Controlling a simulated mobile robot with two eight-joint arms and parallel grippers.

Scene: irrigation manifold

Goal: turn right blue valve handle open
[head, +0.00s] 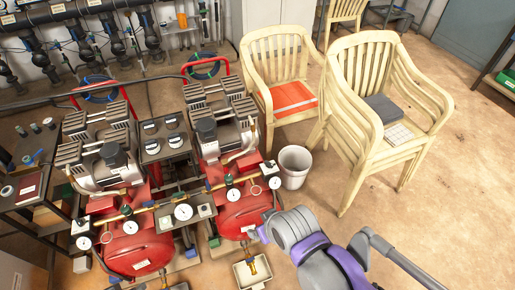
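My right arm comes in from the lower right. Its gripper end (257,235) is beside the right red tank (243,212), small and partly hidden by the wrist, so I cannot see whether its fingers are apart or shut. A brass pipe with white gauges (183,211) runs across the front of the two tanks. A small blue part (148,204) shows on this pipe, left of the middle gauge. It may be a valve handle, but it is too small to tell its position. My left gripper is out of view.
A white bucket (294,167) stands right of the tanks. Black wall piping (70,45) is at the back left. A dark cart (30,195) stands at the left.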

